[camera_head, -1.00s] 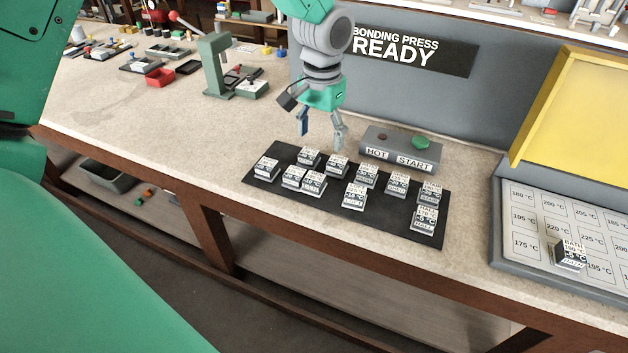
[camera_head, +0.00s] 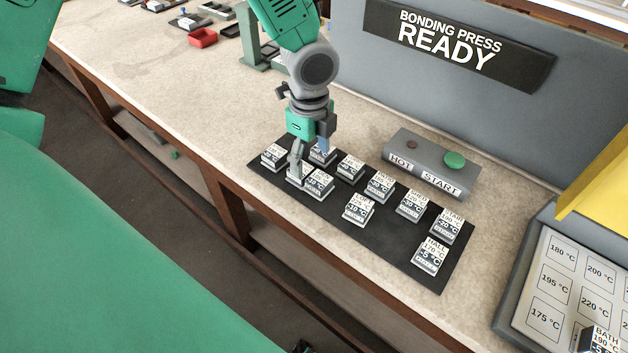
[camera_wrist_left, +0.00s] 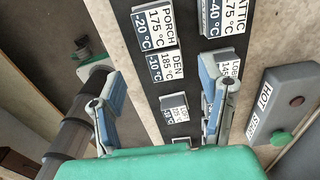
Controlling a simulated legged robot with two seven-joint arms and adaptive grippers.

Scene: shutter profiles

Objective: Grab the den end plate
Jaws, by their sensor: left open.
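My left gripper (camera_head: 310,150) points down, open, low over the left part of the mat. In the wrist view its fingers (camera_wrist_left: 160,105) stand apart, with the den plate beyond them, untouched. The near finger partly hides a neighbouring plate in the head view.
A porch plate (camera_wrist_left: 154,26) and a loft plate (camera_head: 358,208) flank the den plate closely. Several more plates share the mat. The HOT/START box (camera_head: 430,165) stands behind it. The temperature board (camera_head: 520,310) is at right. Bare bench lies left of the mat.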

